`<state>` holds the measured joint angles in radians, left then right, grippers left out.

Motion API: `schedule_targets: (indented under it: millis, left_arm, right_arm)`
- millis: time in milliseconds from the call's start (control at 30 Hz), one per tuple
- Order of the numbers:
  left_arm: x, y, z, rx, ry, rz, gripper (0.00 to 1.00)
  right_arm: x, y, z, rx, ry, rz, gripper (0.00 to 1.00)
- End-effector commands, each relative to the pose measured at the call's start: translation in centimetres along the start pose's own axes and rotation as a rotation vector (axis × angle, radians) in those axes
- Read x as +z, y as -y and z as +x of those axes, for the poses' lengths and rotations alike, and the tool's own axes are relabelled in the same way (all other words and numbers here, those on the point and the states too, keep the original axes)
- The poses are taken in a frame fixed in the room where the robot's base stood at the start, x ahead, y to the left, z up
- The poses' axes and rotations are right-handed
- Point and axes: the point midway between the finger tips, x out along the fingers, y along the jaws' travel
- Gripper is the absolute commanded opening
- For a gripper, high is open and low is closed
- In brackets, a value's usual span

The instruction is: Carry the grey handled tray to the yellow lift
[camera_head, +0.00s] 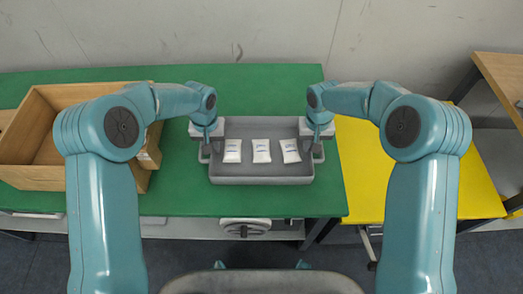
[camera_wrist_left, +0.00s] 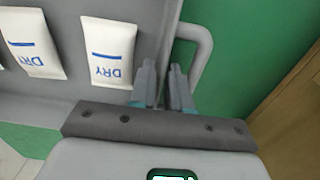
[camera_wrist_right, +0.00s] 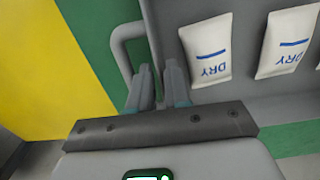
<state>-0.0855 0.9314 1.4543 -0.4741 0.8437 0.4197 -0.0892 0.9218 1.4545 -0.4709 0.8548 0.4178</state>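The grey handled tray (camera_head: 262,180) is over the green table, level, with three white packets (camera_head: 262,151) in it. I cannot tell whether it rests on the table or is slightly raised. My left gripper (camera_head: 206,150) is at the tray's left side. In the left wrist view its fingers (camera_wrist_left: 163,88) are close together, pinching the tray side beside the handle loop (camera_wrist_left: 204,45). My right gripper (camera_head: 317,148) is at the right side, pinched the same way in the right wrist view (camera_wrist_right: 159,88). The yellow lift (camera_head: 368,195) stands to the right of the table.
A brown open wooden box (camera_head: 45,177) stands on the left of the green table (camera_head: 262,80). A wooden-topped table (camera_head: 503,80) is at the far right. Green surface behind the tray is clear, and the visible yellow top is empty. A grey wall closes the back.

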Motion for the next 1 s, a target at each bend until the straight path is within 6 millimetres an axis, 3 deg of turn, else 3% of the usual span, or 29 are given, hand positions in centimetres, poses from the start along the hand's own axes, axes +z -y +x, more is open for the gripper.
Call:
schedule_targets:
  millis: [333,400,767,1000]
  left_arm:
    - [0.0,0.0,0.3,0.0,0.001,0.0,0.17]
    - [0.0,0.0,0.3,0.0,0.001,0.001,0.0]
    - [0.0,0.0,0.1,0.0,-0.001,0.001,0.0]
    - [0.0,0.0,-1.6,0.0,-0.001,0.001,0.0]
  right_arm:
    - [0.0,0.0,0.3,-0.001,-0.001,0.0,0.17]
    - [0.0,0.0,0.3,0.0,0.0,0.0,0.0]
    - [0.0,0.0,0.1,-0.001,-0.002,0.0,0.0]
    - [0.0,0.0,-1.7,-0.001,-0.002,0.0,0.0]
